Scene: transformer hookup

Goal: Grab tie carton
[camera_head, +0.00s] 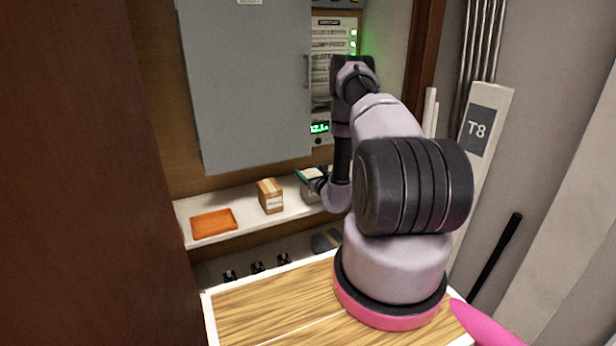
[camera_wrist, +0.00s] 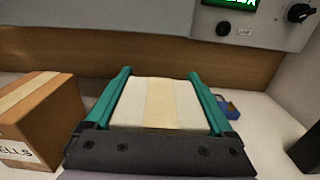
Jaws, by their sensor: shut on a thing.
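A pale carton (camera_wrist: 158,103) with a tan tape band lies between the teal fingers of my gripper (camera_wrist: 159,76) in the wrist view. The fingers are shut on its two sides. I take it to be the tie carton, but no label on it is readable. In the head view the carton (camera_head: 308,192) shows at the shelf, partly hidden by my gripper (camera_head: 312,175) and arm. I cannot tell whether it still touches the shelf.
A brown carton (camera_head: 270,196) stands to the left on the white shelf (camera_head: 240,219), its label ending in "ELLS" in the wrist view. An orange tray (camera_head: 214,223) lies farther left. A small blue object (camera_wrist: 229,107) lies right of my gripper. A grey cabinet (camera_head: 245,90) hangs above.

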